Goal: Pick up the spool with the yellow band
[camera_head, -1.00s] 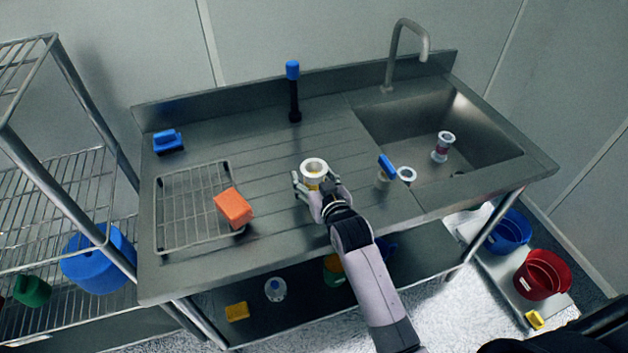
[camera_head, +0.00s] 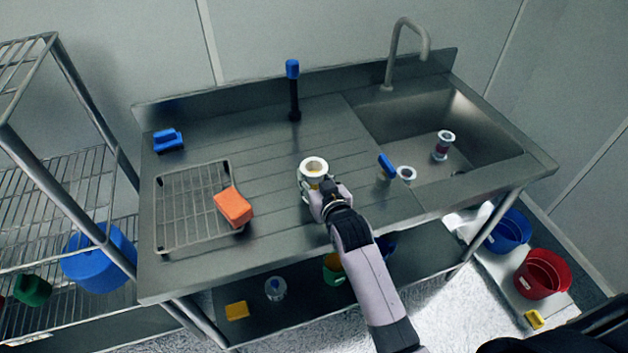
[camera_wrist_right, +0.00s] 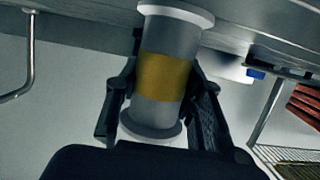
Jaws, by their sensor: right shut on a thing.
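The spool with the yellow band (camera_head: 313,166) stands near the front middle of the steel drainboard in the head view, its white rim facing up. In the right wrist view the spool (camera_wrist_right: 165,75) is a grey cylinder with white flanges and a wide yellow band. My right gripper (camera_head: 314,186) is shut on it, with a black finger on each side of its body. The head view does not show clearly whether its base touches the board. My left gripper is not in view.
A second spool with a dark red band (camera_head: 443,145) stands in the sink. A blue-handled tool (camera_head: 387,166) and a white ring-shaped piece (camera_head: 406,174) are right of my gripper. An orange block (camera_head: 233,207) lies on the wire rack (camera_head: 180,205) at left. A blue-topped black post (camera_head: 294,90) stands behind.

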